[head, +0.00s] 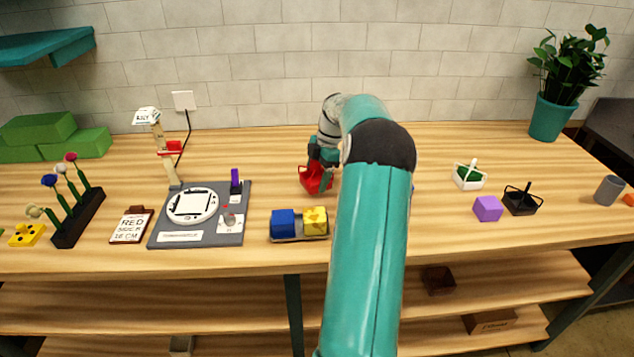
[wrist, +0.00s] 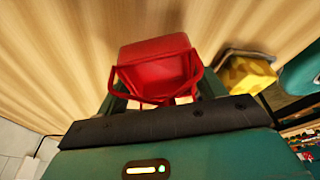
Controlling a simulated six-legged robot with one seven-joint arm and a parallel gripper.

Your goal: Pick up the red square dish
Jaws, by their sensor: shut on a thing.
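The red square dish (head: 314,181) is at the middle of the table in the head view, at the end of my arm. It has a raised handle. In the wrist view the red dish (wrist: 157,66) fills the space ahead of the jaws, its handle toward my gripper. My gripper (wrist: 160,98) is shut on the dish, with a finger on each side. In the head view my gripper (head: 325,156) is small and partly hidden by my arm. I cannot tell whether the dish touches the table.
A tray with a blue block (head: 284,223) and a yellow block (head: 315,220) is in front of the dish. A grey board (head: 212,231) lies to the left. A white dish (head: 468,177), a black dish (head: 522,201) and a purple cube (head: 488,208) stand to the right.

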